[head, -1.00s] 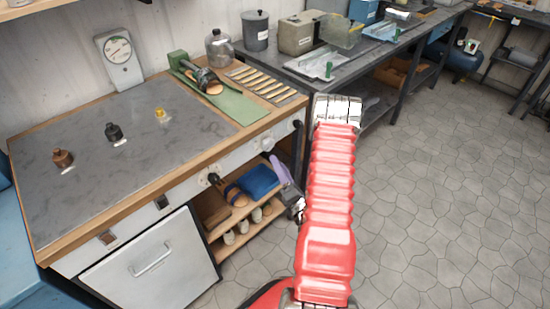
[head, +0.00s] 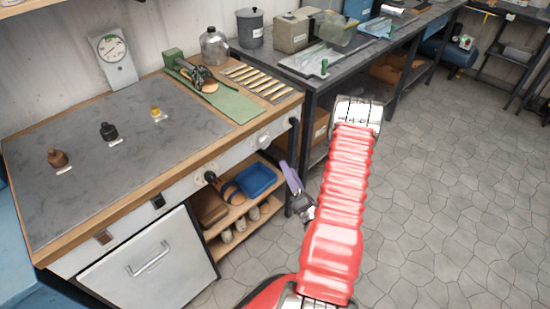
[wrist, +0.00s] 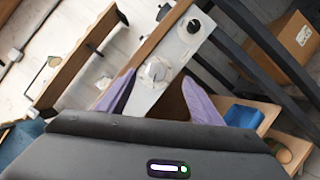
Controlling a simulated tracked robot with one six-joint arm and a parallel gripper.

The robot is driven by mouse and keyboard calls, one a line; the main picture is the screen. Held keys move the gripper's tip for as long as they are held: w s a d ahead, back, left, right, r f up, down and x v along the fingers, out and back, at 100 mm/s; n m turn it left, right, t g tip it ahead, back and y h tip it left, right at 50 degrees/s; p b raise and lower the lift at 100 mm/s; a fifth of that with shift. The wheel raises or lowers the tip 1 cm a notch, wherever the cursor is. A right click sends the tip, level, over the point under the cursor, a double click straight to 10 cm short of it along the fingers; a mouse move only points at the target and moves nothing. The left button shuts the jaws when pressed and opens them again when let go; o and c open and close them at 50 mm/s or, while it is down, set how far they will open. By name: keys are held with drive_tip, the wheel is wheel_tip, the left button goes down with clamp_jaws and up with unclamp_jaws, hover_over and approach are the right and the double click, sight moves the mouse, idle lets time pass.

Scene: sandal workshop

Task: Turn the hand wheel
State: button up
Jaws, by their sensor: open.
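My gripper (head: 291,178) has purple fingers and is open, in front of the bench's right end in the head view. In the wrist view the fingers (wrist: 160,100) are apart with nothing held between them. A white round knob (wrist: 156,69) on the bench's front panel shows beyond the gap between them; it also shows in the head view (head: 263,139). A black round knob (wrist: 193,25) is farther along the panel, at its right end in the head view (head: 293,122). Another black knob (head: 210,177) is farther left. I cannot tell which of these is the hand wheel.
The workbench (head: 75,211) carries small bottles, a gauge (head: 113,55) and a green mat (head: 228,106). Below the knobs is an open shelf with a blue tray (head: 257,180). A dark-framed table (head: 315,88) stands beyond. The floor at right is clear.

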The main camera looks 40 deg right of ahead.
sight(266, 144)
drive_tip(key=s+d+r+n+y, duration=0.1)
drive_tip(key=d+r+n+y, duration=0.35)
drive_tip(key=n, duration=0.45)
drive_tip(key=f+n+y, duration=0.1)
drive_tip(key=n, duration=0.1)
drive_tip(key=a+f+n+y, duration=0.1)
drive_tip(key=n, duration=0.2)
drive_tip(key=n+g+y, duration=0.1)
drive_tip(key=n, duration=0.1)
drive_tip(key=shift+w+a+f+n, duration=0.15)
drive_tip(key=shift+a+f+n, duration=0.15)
drive_tip(key=shift+f, duration=0.1)
drive_tip(key=shift+w, duration=0.1)
drive_tip(key=w, duration=1.3)
drive_tip(key=shift+w+a, duration=0.15)
drive_tip(key=shift+w, duration=0.15)
drive_tip(key=shift+c, duration=0.5)
drive_tip(key=c, duration=0.9)
